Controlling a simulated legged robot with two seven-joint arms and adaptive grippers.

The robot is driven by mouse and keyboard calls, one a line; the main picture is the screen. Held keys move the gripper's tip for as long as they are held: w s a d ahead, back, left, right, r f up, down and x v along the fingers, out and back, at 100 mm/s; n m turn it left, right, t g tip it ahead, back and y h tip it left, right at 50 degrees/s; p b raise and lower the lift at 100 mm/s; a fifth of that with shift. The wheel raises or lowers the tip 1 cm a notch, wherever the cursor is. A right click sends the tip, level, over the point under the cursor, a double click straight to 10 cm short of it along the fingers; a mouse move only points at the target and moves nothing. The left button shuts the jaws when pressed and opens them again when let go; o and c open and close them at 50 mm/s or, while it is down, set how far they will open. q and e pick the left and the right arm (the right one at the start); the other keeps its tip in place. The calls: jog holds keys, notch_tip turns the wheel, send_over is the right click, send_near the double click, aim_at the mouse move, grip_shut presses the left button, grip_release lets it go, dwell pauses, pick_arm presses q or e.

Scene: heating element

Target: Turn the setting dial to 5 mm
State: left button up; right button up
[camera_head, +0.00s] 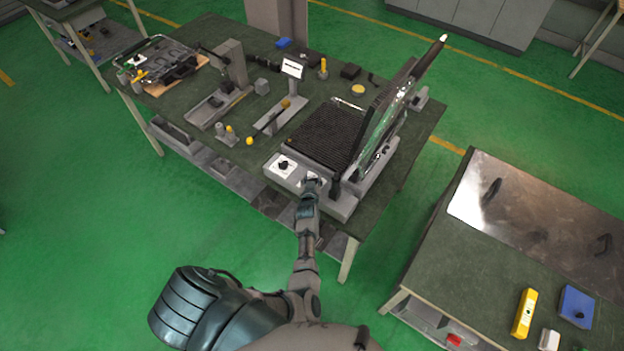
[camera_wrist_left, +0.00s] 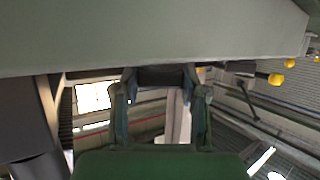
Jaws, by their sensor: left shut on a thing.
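The machine with a dark ribbed bed (camera_head: 328,137) stands at the near right part of the bench. Its light grey front panel (camera_head: 272,172) carries a white plate with a black dial (camera_head: 284,163) on the left. A second white plate (camera_head: 311,175) is on the right, largely covered by my left gripper (camera_head: 310,184). In the left wrist view my left gripper (camera_wrist_left: 161,90) has its two fingers on either side of a dark knob (camera_wrist_left: 161,76), against the grey panel (camera_wrist_left: 150,38). It is shut on this knob. The dial's scale and setting cannot be read. My right gripper is not in view.
A tilted clear guard (camera_head: 382,122) and a long dark lever (camera_head: 428,60) rise at the machine's right. Fixtures with yellow knobs (camera_head: 249,141) stand to its left. A second bench with a metal plate (camera_head: 540,205) is at the right. Green floor is free at the left.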

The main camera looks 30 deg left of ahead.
pick_arm(q)
jog(key=shift+d+f, duration=0.1)
jog(key=shift+f, duration=0.1)
jog(key=o, duration=1.2)
jog(key=shift+r, duration=0.1)
jog(key=shift+c, duration=0.2)
jog(key=shift+s, duration=0.1)
jog(key=v, duration=0.7)
jog(key=shift+d, duration=0.15)
